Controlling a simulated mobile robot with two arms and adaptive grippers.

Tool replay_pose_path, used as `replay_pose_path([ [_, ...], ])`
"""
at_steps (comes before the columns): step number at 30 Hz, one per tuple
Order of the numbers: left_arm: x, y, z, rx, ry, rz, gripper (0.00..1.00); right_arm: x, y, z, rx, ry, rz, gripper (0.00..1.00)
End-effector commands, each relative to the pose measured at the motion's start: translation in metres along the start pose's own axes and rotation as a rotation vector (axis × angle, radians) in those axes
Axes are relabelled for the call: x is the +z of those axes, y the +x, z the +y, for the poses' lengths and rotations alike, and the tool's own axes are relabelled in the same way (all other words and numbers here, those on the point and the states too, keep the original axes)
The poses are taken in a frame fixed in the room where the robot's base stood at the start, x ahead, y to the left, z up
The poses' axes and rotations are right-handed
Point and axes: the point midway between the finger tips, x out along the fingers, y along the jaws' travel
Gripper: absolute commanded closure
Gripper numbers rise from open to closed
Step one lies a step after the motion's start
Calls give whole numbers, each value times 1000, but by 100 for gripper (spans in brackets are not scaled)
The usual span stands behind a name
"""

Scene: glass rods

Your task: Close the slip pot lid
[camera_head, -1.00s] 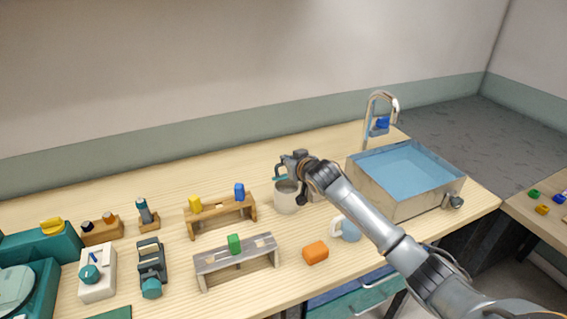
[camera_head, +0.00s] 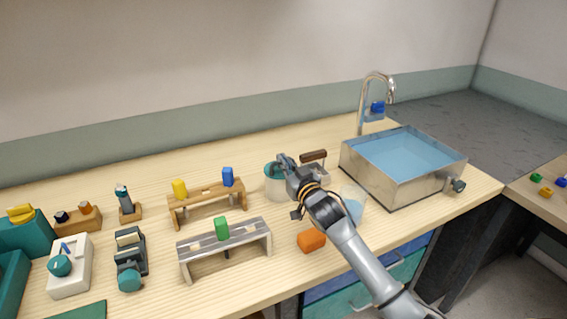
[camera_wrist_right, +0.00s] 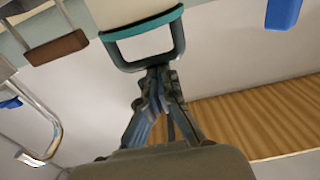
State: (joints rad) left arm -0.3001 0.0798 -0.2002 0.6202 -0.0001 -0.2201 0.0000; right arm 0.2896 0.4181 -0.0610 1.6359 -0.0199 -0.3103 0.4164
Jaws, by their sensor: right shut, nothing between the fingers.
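The slip pot (camera_head: 277,190) is a pale cylinder standing upright on the bench, left of the sink. Its teal lid (camera_head: 271,168) lies across the top; my right gripper partly hides it, so I cannot tell if it is fully seated. In the wrist view, which looks upside down, the teal lid rim (camera_wrist_right: 146,22) meets the pale pot wall (camera_wrist_right: 125,10), with a teal loop handle (camera_wrist_right: 180,40). My right gripper (camera_head: 282,160) is shut and empty at the lid; its fingertips (camera_wrist_right: 155,72) are close to the loop, contact unclear. My left gripper is out of view.
A brown-handled item (camera_head: 313,156) stands just behind my right gripper. A cup (camera_head: 353,205) and an orange block (camera_head: 312,239) are near the front edge. The sink (camera_head: 385,180) is at right. Two small racks (camera_head: 208,200) (camera_head: 250,252) stand at left.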

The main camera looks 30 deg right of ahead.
Motion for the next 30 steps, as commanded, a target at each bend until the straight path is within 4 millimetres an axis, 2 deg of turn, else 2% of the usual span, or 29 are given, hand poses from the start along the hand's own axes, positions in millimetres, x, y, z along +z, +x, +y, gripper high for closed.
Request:
replay_pose_path([
  [14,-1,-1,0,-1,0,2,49,2,0,0,0,0,-7,100],
  [20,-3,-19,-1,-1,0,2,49,-19,5,1,1,0,-4,100],
  [25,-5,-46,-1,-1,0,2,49,-49,13,3,1,-1,-1,100],
  [26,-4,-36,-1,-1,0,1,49,-36,4,2,0,0,-6,100],
  [27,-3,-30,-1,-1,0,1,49,-32,-6,2,-1,0,-6,100],
  [30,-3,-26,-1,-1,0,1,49,-30,-27,2,-1,0,-4,100],
])
